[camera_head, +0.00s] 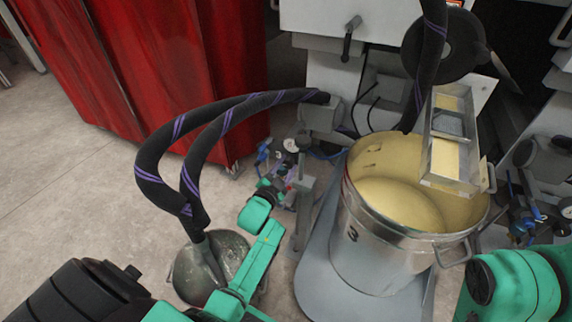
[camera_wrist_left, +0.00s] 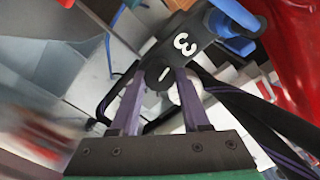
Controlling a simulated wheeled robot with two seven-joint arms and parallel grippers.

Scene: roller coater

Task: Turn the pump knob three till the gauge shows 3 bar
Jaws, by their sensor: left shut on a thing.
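The pump's dark block marked 3 (camera_wrist_left: 188,48) fills the upper middle of the left wrist view, with a dark knob (camera_wrist_left: 158,75) below it. My left gripper (camera_wrist_left: 157,80) is shut on this knob, a purple finger at each side. In the head view my left gripper (camera_head: 284,181) is at the pump, left of the machine, and the knob is hidden there. A small round gauge (camera_head: 291,145) with a pale face sits just above the gripper; its reading is too small to tell. My right gripper is out of view.
A large metal pot marked 3 (camera_head: 352,234) with pale yellow liquid stands right of the pump. Black hoses with purple stripes (camera_head: 150,150) arch down into a metal bucket (camera_head: 235,250). A red curtain (camera_head: 130,60) hangs behind. Open floor (camera_head: 60,180) lies left.

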